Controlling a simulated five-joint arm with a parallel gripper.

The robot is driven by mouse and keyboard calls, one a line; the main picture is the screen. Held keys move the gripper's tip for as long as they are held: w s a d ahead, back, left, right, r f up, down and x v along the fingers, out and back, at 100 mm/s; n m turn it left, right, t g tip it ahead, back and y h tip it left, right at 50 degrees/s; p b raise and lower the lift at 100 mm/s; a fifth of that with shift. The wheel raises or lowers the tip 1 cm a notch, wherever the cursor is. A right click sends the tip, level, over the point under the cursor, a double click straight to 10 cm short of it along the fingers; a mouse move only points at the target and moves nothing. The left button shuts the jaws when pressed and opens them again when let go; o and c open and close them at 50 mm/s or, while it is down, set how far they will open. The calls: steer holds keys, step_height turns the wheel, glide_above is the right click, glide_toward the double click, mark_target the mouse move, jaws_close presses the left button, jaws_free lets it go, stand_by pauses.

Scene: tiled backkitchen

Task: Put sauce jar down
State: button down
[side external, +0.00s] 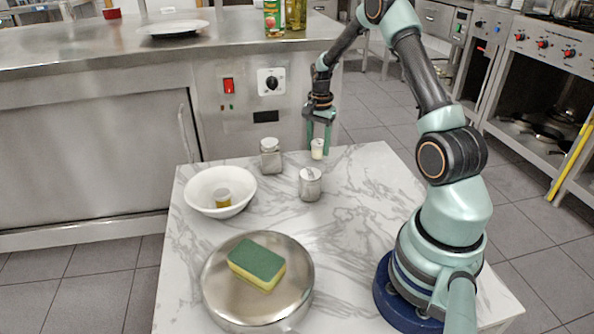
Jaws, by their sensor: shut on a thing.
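My gripper (318,143) points down at the far edge of the marble table (345,215). It is shut on a small whitish jar (317,151), which I take as the sauce jar. The jar hangs upright below the fingertips, and its upper part is partly hidden by them. I cannot tell whether its base touches the table top.
A white bowl (198,187) holds a small yellowish pot (222,197). A sponge (256,264) lies on a round steel pan (226,302).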

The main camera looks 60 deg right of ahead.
steer(key=shift+f, duration=1.05)
steer(key=shift+c, duration=1.4)
jaws_free()
steer(key=shift+f, duration=0.1)
